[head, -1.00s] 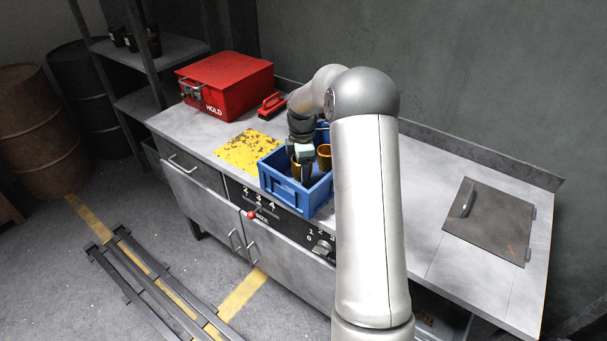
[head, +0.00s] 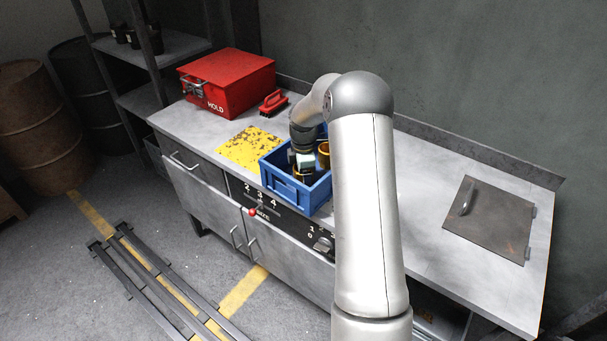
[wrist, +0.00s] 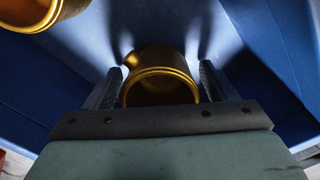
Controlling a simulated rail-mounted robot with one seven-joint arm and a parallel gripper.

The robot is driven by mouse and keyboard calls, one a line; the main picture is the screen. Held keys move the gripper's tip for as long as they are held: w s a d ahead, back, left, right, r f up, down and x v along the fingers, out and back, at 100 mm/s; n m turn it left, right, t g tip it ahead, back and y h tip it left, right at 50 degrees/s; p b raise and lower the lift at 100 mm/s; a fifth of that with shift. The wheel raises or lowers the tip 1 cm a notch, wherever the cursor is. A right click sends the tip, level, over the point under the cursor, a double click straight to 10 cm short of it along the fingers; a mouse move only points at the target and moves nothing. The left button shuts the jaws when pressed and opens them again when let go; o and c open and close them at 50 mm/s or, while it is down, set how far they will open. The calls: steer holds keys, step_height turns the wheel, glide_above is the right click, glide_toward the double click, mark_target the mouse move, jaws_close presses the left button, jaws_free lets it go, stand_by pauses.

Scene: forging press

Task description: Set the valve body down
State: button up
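A brass-coloured valve body (wrist: 161,84) with a round open mouth and a small side knob sits between the fingers of my gripper (wrist: 160,82) in the wrist view. The fingers stand on either side of it, with a narrow gap showing at the tips, so my gripper looks open around it. In the head view my gripper (head: 303,168) is low inside the blue crate (head: 284,188), and the valve body is mostly hidden by it. Blue crate floor shows beyond the valve body. Whether it rests fully on the floor is hard to tell.
A second brass valve body (head: 324,150) stands in the crate beside my gripper; it also shows in the wrist view (wrist: 38,12). The crate walls are close around. On the bench are a yellow worn plate (head: 250,147), a red box (head: 228,83) and a red brush (head: 273,102).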

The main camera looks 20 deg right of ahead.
step_height(320, 180, up, 12)
steer(key=r+b, duration=0.1)
steer(key=b, duration=0.1)
steer(key=s+a+r+m, duration=0.1)
steer(key=s+a, duration=0.1)
steer(key=s+a+r+m, duration=0.1)
steer(key=s+a, duration=0.1)
steer(key=s+a+r+m, duration=0.1)
steer(key=s+a, duration=0.1)
steer(key=shift+a, duration=0.1)
steer(key=s+a+m, duration=0.3)
steer(key=s+m, duration=0.1)
steer(key=s, duration=0.5)
steer(key=s+a+f+m, duration=0.1)
steer(key=s+a+m, duration=0.3)
steer(key=s, duration=0.6)
steer(key=s+a+f+m, duration=0.1)
steer(key=s+a+m, duration=0.2)
steer(key=s, duration=0.6)
steer(key=shift+s+a+m+t, duration=0.35)
steer(key=shift+a+m+t, duration=0.05)
steer(key=shift+m, duration=0.3)
